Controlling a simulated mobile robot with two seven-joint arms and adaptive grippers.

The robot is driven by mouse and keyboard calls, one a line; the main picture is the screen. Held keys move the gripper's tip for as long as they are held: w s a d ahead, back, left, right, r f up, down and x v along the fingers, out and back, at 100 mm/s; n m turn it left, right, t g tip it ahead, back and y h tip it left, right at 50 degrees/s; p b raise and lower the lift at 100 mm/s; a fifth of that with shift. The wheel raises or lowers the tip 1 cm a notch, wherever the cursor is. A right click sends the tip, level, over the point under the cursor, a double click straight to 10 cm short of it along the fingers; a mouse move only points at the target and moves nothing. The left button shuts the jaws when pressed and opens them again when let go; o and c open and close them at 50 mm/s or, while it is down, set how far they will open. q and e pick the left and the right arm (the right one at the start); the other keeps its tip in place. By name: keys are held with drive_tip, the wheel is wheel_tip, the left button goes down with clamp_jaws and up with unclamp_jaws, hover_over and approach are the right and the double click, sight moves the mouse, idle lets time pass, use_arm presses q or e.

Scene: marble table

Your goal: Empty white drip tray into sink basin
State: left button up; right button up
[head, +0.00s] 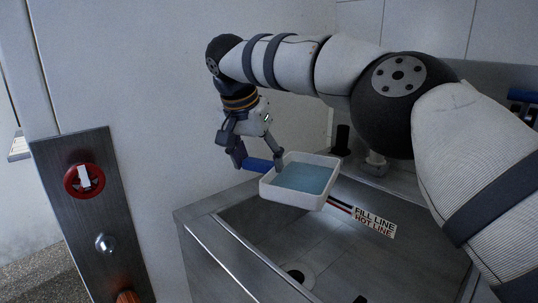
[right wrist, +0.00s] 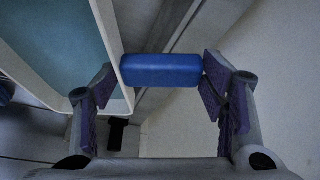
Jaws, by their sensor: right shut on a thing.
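The white drip tray (head: 290,198) holds blue-grey liquid and looks roughly level in the head view. It hangs above the left rear part of the metal sink basin (head: 300,243). My right gripper (head: 254,158) is shut on the tray's blue handle (head: 257,164). In the right wrist view the blue handle (right wrist: 161,70) spans between the finger pads of my right gripper (right wrist: 165,90). The tray wall (right wrist: 110,45) and its liquid show at upper left there. My left gripper is not in view.
The sink's metal rim (head: 215,240) runs along the left and front. A drain (head: 297,275) shows in the basin floor. A "FILL LINE" label (head: 375,220) is on the basin's back wall. A metal panel with a red knob (head: 84,180) stands at left.

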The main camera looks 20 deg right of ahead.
drive_tip(key=shift+a, duration=0.2)
drive_tip(key=shift+s+d+f+t+p, duration=0.1)
drive_tip(key=shift+d+f+t+p, duration=0.05)
drive_tip(key=shift+f+t+p, duration=0.15)
drive_tip(key=shift+f+y, duration=0.5)
drive_tip(key=shift+f, duration=0.3)
